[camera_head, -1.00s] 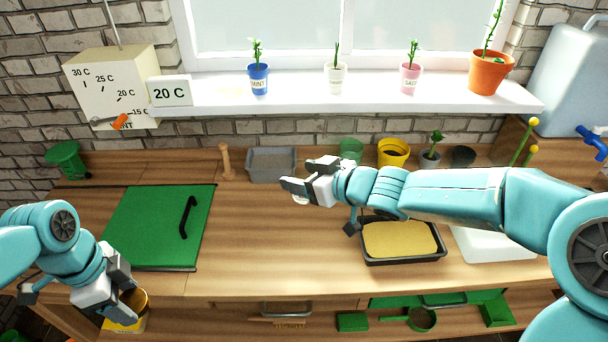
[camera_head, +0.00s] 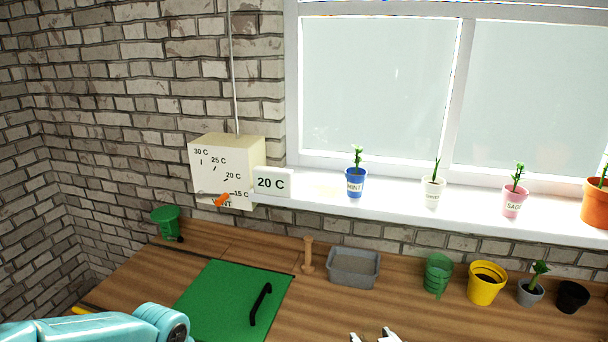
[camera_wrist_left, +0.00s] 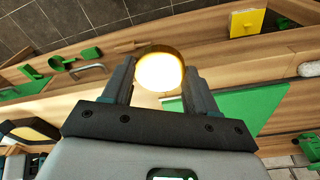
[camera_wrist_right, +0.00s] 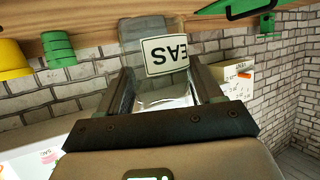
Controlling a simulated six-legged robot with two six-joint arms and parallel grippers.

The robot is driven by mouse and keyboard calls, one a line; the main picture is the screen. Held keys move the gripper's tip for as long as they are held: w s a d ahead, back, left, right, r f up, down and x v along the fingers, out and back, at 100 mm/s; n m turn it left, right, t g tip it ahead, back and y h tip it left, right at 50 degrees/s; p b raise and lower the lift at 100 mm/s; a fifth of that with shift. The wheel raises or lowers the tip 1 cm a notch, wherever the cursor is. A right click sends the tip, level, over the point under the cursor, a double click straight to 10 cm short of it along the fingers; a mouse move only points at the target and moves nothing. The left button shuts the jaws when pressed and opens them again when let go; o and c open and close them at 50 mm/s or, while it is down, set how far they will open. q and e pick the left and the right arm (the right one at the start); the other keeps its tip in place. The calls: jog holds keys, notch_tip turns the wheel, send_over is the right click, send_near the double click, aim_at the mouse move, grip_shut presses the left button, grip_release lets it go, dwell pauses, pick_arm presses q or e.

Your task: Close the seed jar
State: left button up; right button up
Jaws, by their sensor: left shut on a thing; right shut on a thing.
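My left gripper (camera_wrist_left: 158,85) shows in the left wrist view, shut on a round, gold-rimmed thing with a bright pale face, which looks like a lid (camera_wrist_left: 159,72). My right gripper (camera_wrist_right: 167,85) shows in the right wrist view, shut on a clear, glossy thing that seems to be the seed jar (camera_wrist_right: 165,97). A white label (camera_wrist_right: 165,55) with upside-down letters "EAS" shows just beyond the fingertips. The jar's opening cannot be made out.
Potted seedlings line the windowsill (camera_head: 400,201).

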pick_arm(q)
jog(key=n, duration=0.4)
jog(key=w+n, duration=0.1)
jog(key=shift+w+d+f+n+y, duration=0.1)
jog(key=shift+f+n+y, duration=0.15)
jog(key=shift+n+y, duration=0.15)
jog(key=shift+w+n, duration=0.1)
jog(key=shift+n, duration=0.5)
jog(key=shift+w+n, duration=0.1)
jog(key=shift+n, duration=0.5)
pick_arm(e)
jog(key=d+m+h, duration=0.1)
jog(key=d, duration=0.1)
jog(key=d+m+h, duration=0.1)
jog(key=d, duration=0.2)
jog(key=shift+s+d+f, duration=0.1)
jog(key=shift+d+f, duration=0.05)
